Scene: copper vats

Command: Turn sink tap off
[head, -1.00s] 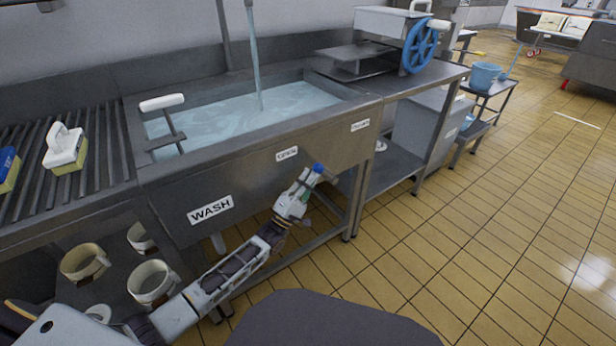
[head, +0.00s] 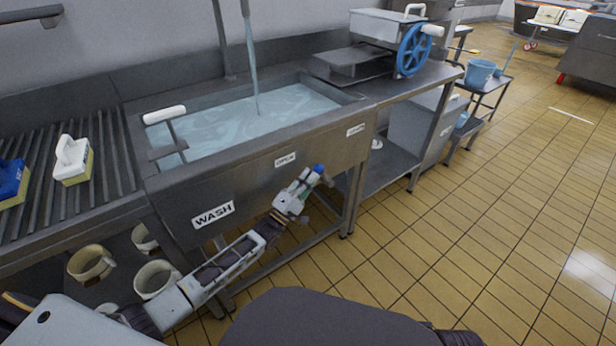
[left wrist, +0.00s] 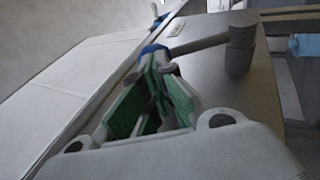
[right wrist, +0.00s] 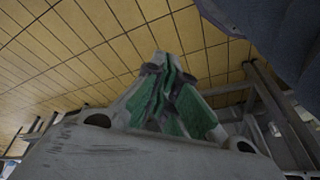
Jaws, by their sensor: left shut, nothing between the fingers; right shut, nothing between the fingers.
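Water (head: 253,70) streams from above into the sink (head: 196,204), which holds water. A tap lever with a blue end (head: 319,168) is on the sink's front, below and between the OPEN label (head: 285,159) and another label (head: 355,130). In the left wrist view its grey bar runs from the blue end (left wrist: 153,50) to a round pivot (left wrist: 240,45). My left gripper (head: 308,176) is shut and empty, with its fingertips at the blue end; contact is unclear. My right gripper (right wrist: 168,62) is shut and empty, over the tiled floor.
A slatted drainboard (head: 108,160) with a white-handled brush (head: 72,160) is left of the sink. Mugs (head: 92,262) stand on a shelf below. A steel bench with a blue wheel (head: 413,50) stands right of the sink. The tiled floor at right is clear.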

